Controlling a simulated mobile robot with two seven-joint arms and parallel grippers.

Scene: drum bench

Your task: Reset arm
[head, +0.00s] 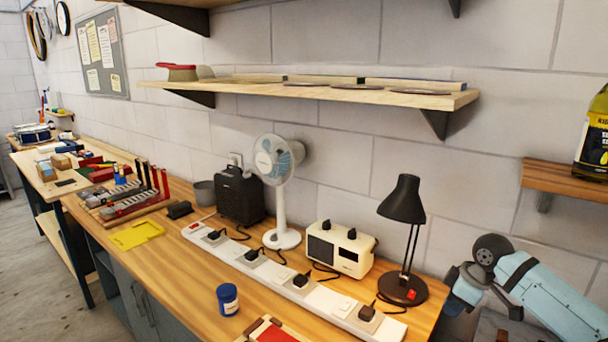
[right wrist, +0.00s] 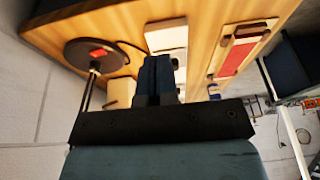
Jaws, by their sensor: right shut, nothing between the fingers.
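My right arm comes in from the right in the head view, and its gripper (head: 457,297) is beside the right end of the wooden bench, close to the black desk lamp (head: 403,200). In the right wrist view its dark fingers (right wrist: 157,72) are together with nothing between them. They are seen in front of the white power strip (right wrist: 167,36), and I cannot tell how high above the bench they are. The lamp's round base (right wrist: 95,55) is left of the fingers there. My left gripper is not in view.
The bench (head: 190,285) also holds a white fan (head: 281,240), a cream radio (head: 340,250), a blue jar (head: 228,299) and a red-topped wooden block (head: 272,332). A wall shelf (head: 330,92) hangs above. A small shelf (head: 565,181) with a bottle (head: 594,140) is above my right arm.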

